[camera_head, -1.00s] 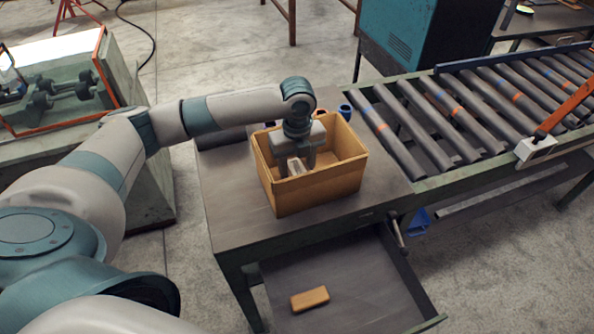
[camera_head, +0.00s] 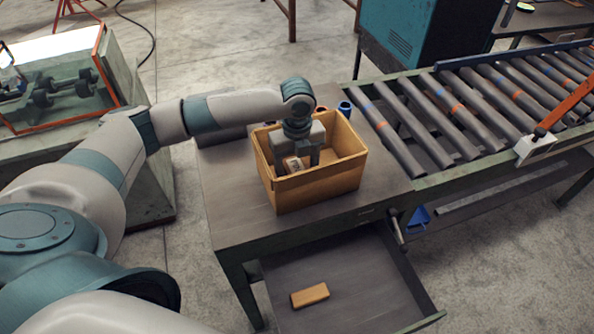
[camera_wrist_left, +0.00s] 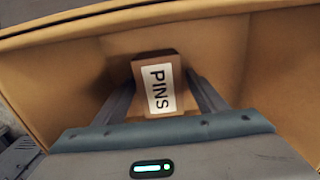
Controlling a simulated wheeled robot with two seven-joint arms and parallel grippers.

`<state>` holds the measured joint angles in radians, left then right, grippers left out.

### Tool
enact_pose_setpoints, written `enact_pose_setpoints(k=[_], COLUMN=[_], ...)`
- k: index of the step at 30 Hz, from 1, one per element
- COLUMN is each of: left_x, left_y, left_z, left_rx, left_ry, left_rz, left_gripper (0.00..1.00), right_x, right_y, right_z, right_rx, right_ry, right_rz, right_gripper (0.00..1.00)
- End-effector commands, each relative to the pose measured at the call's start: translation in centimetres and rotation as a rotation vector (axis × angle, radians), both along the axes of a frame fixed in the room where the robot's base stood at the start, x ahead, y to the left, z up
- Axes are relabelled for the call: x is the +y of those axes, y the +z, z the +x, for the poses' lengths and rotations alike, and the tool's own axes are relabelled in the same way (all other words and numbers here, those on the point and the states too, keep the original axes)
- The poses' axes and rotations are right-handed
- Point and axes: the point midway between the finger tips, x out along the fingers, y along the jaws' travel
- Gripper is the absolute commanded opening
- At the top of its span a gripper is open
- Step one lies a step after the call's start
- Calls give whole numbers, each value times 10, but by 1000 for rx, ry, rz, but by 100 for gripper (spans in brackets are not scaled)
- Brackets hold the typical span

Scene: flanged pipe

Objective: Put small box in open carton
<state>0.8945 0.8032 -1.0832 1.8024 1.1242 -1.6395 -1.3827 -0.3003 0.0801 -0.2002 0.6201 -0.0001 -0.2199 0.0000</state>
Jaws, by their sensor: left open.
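The small box (camera_head: 293,165) is brown with a white label, which reads PINS in the left wrist view (camera_wrist_left: 158,86). It is inside the open carton (camera_head: 318,190), a tan box without a closed top on the bench. My left gripper (camera_head: 302,158) reaches down into the carton from above. Its fingers are open, one on each side of the small box, with narrow gaps showing in the left wrist view. The underside of the small box is hidden by the carton's front wall. My right gripper is not in view.
The bench top (camera_head: 235,210) is bare left of the carton. An open drawer (camera_head: 355,290) below holds a tan block (camera_head: 310,296). A roller conveyor (camera_head: 450,115) adjoins on the right. Blue cups (camera_head: 345,107) stand behind the carton.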

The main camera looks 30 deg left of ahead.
Motion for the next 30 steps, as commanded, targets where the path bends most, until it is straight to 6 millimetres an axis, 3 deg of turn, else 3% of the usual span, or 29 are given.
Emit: enact_pose_setpoints(k=[8, 22, 30], left_x=[0, 0, 0], left_y=[25, 104, 121], left_z=[1, 1, 1], left_rx=[-5, -3, -1], left_ry=[0, 0, 0], left_rz=[0, -1, -1], left_gripper=[65, 65, 65], right_x=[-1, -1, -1], right_y=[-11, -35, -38], right_z=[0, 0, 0], right_rx=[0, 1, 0], right_ry=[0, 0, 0], right_rz=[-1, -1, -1], right_gripper=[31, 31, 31])
